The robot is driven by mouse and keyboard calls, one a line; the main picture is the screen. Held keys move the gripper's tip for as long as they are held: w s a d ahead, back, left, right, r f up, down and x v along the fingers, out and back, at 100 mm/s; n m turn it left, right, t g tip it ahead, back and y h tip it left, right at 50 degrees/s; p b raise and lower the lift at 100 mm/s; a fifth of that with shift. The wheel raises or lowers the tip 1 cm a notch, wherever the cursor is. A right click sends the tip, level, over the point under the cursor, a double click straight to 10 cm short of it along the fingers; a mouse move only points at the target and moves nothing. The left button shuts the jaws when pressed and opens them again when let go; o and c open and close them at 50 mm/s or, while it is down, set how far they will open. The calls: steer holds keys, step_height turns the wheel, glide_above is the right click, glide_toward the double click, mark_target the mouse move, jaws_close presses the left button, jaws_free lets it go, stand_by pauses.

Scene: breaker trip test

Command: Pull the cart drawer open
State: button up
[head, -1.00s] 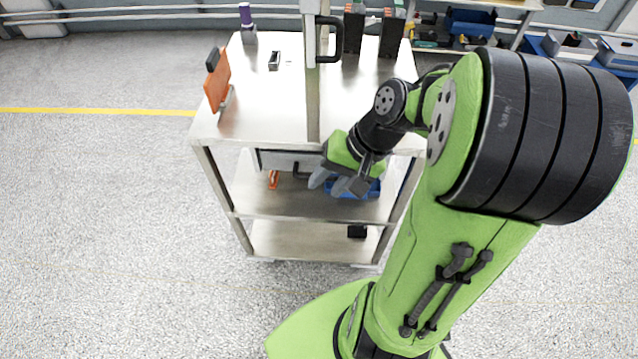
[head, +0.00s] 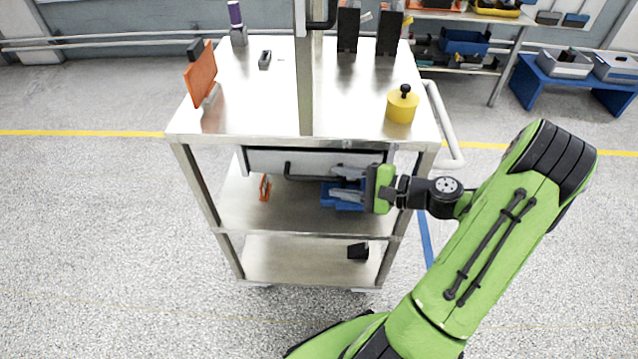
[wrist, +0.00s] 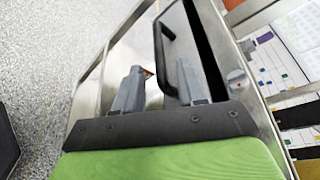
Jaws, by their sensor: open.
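The cart (head: 270,105) stands ahead with its pale drawer front (head: 264,160) under the top plate. A dark bar handle (head: 305,178) sticks out from the drawer front, and the handle (wrist: 162,45) also shows in the wrist view. My gripper (head: 335,182) is open in front of the drawer's right half, its fingers pointing left. In the wrist view the near end of the handle lies between the gripper's two fingers (wrist: 160,66); I cannot tell whether they touch it. The right part of the handle is hidden by the fingers in the head view.
A yellow weight (head: 402,105) stands on the cart top, and a side rail (head: 446,125) is on the right. An upright post (head: 305,85) rises at the front.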

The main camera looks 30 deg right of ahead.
mark_target(328, 180)
steer(key=b+x, duration=0.1)
steer(key=x, duration=0.4)
steer(key=shift+w+a+f, duration=0.15)
steer(key=shift+w+a, duration=0.1)
steer(key=shift+a, duration=0.05)
jaws_close()
